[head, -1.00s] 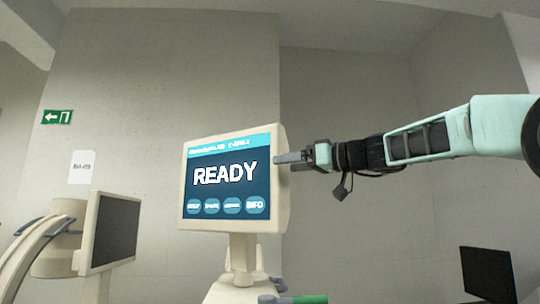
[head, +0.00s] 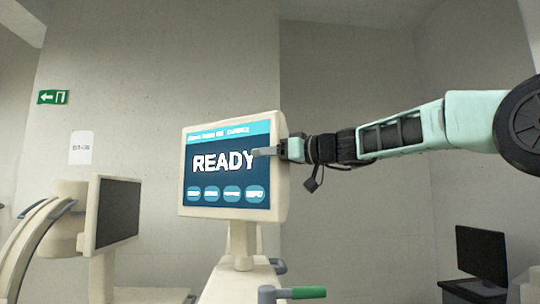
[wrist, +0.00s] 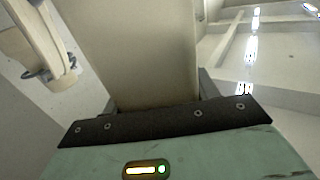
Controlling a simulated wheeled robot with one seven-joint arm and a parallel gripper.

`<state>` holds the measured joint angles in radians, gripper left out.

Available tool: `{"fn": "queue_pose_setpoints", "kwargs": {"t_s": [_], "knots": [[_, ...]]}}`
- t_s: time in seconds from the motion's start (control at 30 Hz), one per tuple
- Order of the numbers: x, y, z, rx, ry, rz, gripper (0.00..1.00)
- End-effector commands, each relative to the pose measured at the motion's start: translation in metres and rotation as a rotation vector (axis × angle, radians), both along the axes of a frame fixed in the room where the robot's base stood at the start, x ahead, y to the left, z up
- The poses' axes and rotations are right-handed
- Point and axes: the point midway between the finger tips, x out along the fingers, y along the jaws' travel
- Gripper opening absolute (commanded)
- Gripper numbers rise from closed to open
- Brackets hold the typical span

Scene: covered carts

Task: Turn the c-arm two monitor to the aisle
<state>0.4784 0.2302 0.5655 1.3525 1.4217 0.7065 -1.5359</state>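The c-arm monitor (head: 228,175) is a cream-framed screen reading READY, upright on a short post above a cream cart (head: 240,283). Its screen faces left of my camera, and its right side wall shows. My gripper (head: 268,152) is at the monitor's right edge, with one finger in front of the screen beside the READY text. The other finger is hidden behind the housing. In the wrist view the cream housing (wrist: 130,50) lies between the two spread fingers of my gripper (wrist: 158,98). I cannot tell whether both fingers touch it.
A second monitor (head: 117,213) with a dark screen stands at the left beside a curved cream arm (head: 28,240). A green handle (head: 302,292) sticks out below the READY monitor. A black monitor (head: 482,254) stands at the lower right. A wall is behind.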

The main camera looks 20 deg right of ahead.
Motion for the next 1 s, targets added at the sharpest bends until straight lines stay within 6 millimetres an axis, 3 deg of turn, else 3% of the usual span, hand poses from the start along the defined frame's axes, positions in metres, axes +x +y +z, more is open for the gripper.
{"fn": "queue_pose_setpoints", "kwargs": {"t_s": [0.37,0.8,1.0], "knots": [[0.004,-0.012,-0.003,0.001,-0.001,0.072,0.18],[0.024,-0.049,0.0,0.003,0.0,0.352,0.18],[0.033,-0.062,0.001,0.001,0.0,0.352,0.18]]}}
